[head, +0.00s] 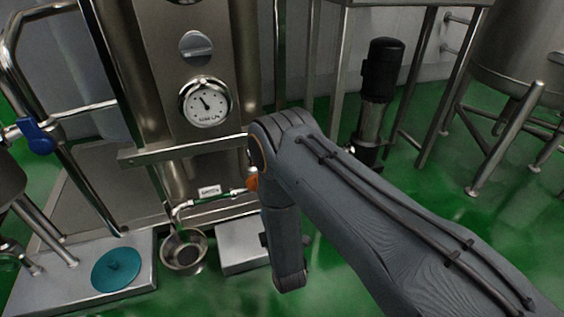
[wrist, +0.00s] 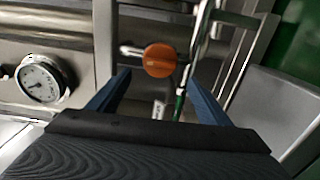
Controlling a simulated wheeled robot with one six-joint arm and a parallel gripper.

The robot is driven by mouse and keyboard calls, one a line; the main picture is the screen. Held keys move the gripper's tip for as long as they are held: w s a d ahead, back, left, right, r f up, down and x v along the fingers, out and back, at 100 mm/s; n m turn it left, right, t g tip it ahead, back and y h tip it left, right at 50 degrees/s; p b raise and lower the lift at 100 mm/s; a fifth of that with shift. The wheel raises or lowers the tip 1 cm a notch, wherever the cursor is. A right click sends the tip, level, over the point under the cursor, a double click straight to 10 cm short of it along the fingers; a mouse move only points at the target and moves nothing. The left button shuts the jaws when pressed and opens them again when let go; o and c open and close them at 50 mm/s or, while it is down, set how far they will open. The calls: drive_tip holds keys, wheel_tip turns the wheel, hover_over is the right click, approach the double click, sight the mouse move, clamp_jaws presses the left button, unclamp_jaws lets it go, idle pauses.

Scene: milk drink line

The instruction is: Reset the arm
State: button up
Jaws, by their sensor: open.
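My arm reaches in from the lower right of the head view and bends down in front of the steel machine (head: 165,110); the gripper's fingers cannot be made out there. In the wrist view my gripper (wrist: 162,88) shows two blue fingers spread apart, with nothing between them that I can see held. An orange round knob (wrist: 159,60) shows beyond and between the fingertips, apart from them. In the head view the orange knob (head: 252,184) is partly hidden behind my arm.
A dial gauge (head: 206,102) is on the machine. A steel cup (head: 184,251) stands under a bent spout, beside a plate with a teal disc (head: 117,268). A blue valve handle (head: 36,135) is at left. A black-topped pump (head: 382,75) stands behind.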

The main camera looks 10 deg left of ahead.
wheel_tip(320, 180, up, 10)
drive_tip(key=w+a+r+m+g+h, duration=0.1)
drive_tip(key=w+a+m+g+h, duration=0.15)
drive_tip(key=m+g, duration=0.35)
drive_tip(key=s+d+r+m+g+h, duration=0.1)
drive_tip(key=s+d+r+m+h, duration=0.15)
drive_tip(key=r, duration=0.25)
drive_tip(key=s+d+r+m+g+h, duration=0.2)
drive_tip(key=s+d+r+m+g, duration=0.4)
drive_tip(key=s+d, duration=0.55)
drive_tip(key=s+d+r+m+g+h, duration=0.2)
drive_tip(key=s+d+r+m, duration=0.2)
drive_tip(key=s+d+r, duration=0.8)
drive_tip(key=s+d+r+m+p, duration=0.1)
drive_tip(key=d+r+m+p, duration=0.2)
drive_tip(key=d+r+p, duration=0.5)
drive_tip(key=s+d+r+m+p, duration=0.2)
drive_tip(key=d+r+p, duration=0.6)
drive_tip(key=p, duration=1.1)
wheel_tip(320, 180, up, 5)
drive_tip(key=shift+s+f+m+h, duration=0.15)
drive_tip(key=shift+s+m+h, duration=0.15)
drive_tip(key=shift+m, duration=0.25)
